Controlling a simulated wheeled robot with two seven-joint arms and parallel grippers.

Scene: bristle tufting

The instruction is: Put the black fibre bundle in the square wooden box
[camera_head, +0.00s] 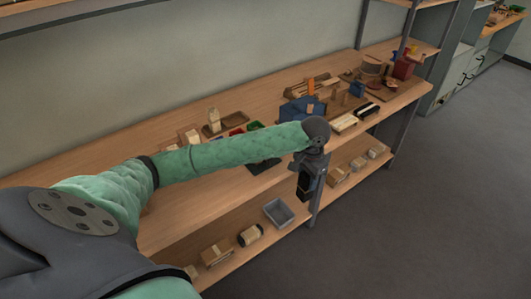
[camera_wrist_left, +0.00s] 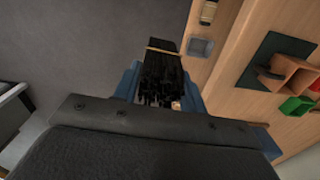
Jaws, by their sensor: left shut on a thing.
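The black fibre bundle (camera_wrist_left: 165,72) has a tan band and is held between the blue fingers of my left gripper (camera_wrist_left: 164,100) in the left wrist view. In the head view my left gripper (camera_head: 304,188) hangs in front of the bench's front edge, above the floor side; the bundle cannot be told apart from the dark gripper there. A small open brown wooden box (camera_wrist_left: 288,68) shows at the right of the left wrist view, by a dark green mat; it may be the square wooden box. My arm hides part of that area in the head view. My right gripper is out of view.
Red (camera_head: 237,132) and green (camera_head: 254,126) bins stand on the bench behind my left arm. A blue container (camera_head: 300,110) and other items crowd its right part. The lower shelf holds a grey tray (camera_head: 279,212) and banded bundles. The floor at right is clear.

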